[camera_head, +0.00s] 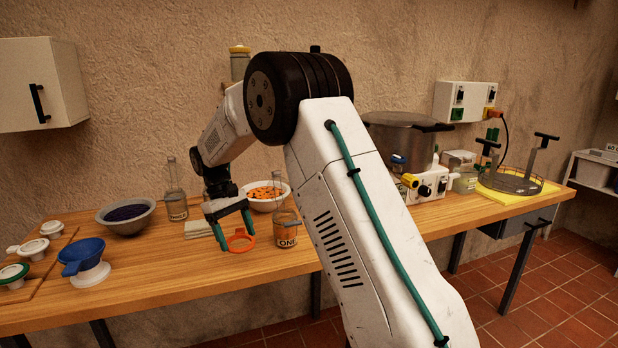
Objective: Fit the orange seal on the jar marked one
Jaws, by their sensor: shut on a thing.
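The orange seal (240,241) is a flat ring with a tab. My gripper (235,233) is shut on it, its green fingers on either side, and the seal hangs just left of the jar marked one. That jar (286,228) is glass with a white label reading ONE and has brownish contents. It stands upright on the wooden table, and its right side is close to my arm in the picture. Whether the seal touches the jar or the table, I cannot tell. Another jar (176,204), labelled THREE, stands farther back to the left.
A bowl of orange pieces (264,194) stands behind jar one. A dark-filled bowl (127,215), a blue funnel (82,257) and several white lids (33,249) are at the left. A large pot (404,139) stands at the right. The table front (190,277) is clear.

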